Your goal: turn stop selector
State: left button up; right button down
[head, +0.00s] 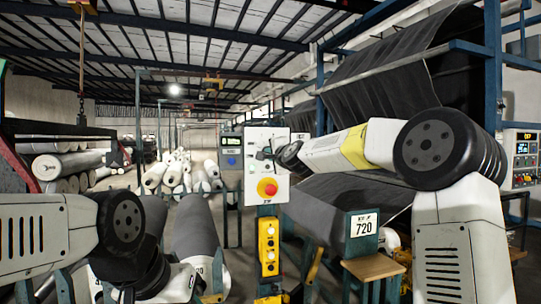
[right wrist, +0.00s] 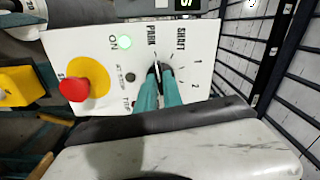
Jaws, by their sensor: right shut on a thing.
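The stop selector (right wrist: 158,67) is a small dark knob on a white control panel (head: 252,174), which also fills the middle of the right wrist view (right wrist: 103,65). Marks reading PARK, 1 and 2 stand around the knob. My right gripper (head: 268,153) reaches the panel from the right in the head view. Its two teal fingers (right wrist: 159,74) are shut on the knob and hide part of it, so its exact pointing direction is hard to read. My left arm is at the lower left; its gripper cannot be made out.
A yellow pendant box (head: 268,246) hangs below. A dark roll and a 720 sign (head: 364,224) stand to the right. Grey rolls (head: 196,235) stand left.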

dwell(0.3)
jog(key=c, duration=1.5)
grip_release()
jog(key=shift+v, duration=3.9)
